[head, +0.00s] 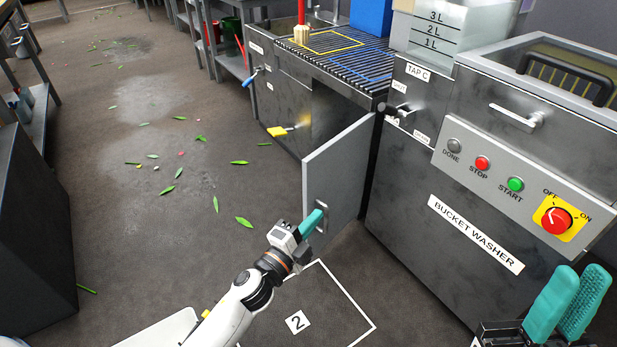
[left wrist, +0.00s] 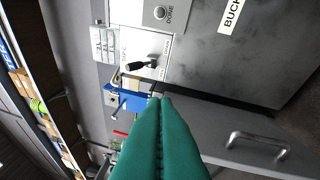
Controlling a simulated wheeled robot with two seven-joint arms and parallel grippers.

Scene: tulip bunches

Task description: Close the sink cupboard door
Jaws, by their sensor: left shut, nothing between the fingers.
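The sink cupboard door (head: 338,165) is a grey panel standing open, swung out from the dark sink cabinet (head: 283,105). Its handle side faces me. In the left wrist view the door (left wrist: 225,122) runs across the lower right, with its metal handle (left wrist: 256,146) to the right of the fingers. My left gripper (head: 318,214) is shut and empty, with its teal fingers at the lower part of the door, close to the handle. I cannot tell whether they touch the door. My right gripper (head: 580,278) is open and empty at the bottom right, in front of the bucket washer.
The bucket washer (head: 475,235) stands right of the door. A yellow tag (head: 277,131) sticks out from the cabinet front. Green leaves (head: 243,222) lie scattered on the floor. A marked floor square (head: 322,285) lies below my left arm.

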